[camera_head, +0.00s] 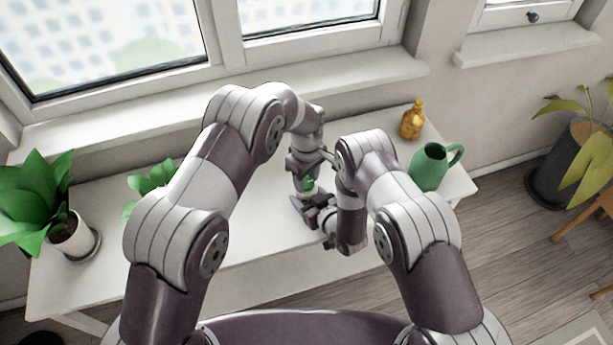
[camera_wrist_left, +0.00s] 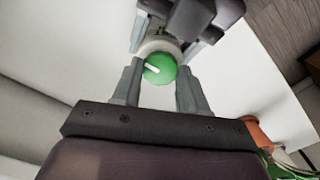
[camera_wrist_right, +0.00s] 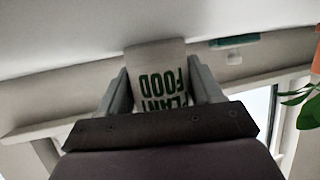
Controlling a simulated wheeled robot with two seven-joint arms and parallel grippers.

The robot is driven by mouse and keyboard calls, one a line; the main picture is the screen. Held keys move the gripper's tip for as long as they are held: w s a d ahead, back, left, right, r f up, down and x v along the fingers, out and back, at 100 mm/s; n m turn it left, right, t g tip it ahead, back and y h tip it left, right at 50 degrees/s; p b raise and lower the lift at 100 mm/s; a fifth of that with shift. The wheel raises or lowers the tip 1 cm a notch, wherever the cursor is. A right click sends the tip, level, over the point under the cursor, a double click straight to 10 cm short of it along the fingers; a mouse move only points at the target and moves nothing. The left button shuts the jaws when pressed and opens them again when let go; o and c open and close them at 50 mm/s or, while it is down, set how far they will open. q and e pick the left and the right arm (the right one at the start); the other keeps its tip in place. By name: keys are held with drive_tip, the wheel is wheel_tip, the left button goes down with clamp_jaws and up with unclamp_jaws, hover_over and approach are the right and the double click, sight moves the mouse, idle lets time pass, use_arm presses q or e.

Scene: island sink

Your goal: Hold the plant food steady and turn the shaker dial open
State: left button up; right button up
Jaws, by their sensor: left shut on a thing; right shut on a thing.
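The plant food shaker is a white container with dark green "PLANT FOOD" lettering, clear in the right wrist view (camera_wrist_right: 157,62). Its green dial (camera_wrist_left: 160,69), with a white pointer bar, sits at its top. My left gripper (camera_head: 307,178) comes from above, its fingers on either side of the dial and shut on it. My right gripper (camera_head: 313,203) comes in from the side, shut on the shaker's body, as the right wrist view shows. In the head view the shaker is mostly hidden by both grippers; only a bit of green (camera_head: 309,184) shows.
The white table (camera_head: 245,215) bears a potted plant (camera_head: 66,235) at left and a smaller plant (camera_head: 150,182) partly behind my left arm. A green watering can (camera_head: 430,167) and an amber bottle (camera_head: 412,120) stand at right. The windowsill (camera_head: 380,78) runs behind.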

use_arm(q)
drive_tip(key=o, duration=0.8)
wheel_tip(320, 180, up, 12)
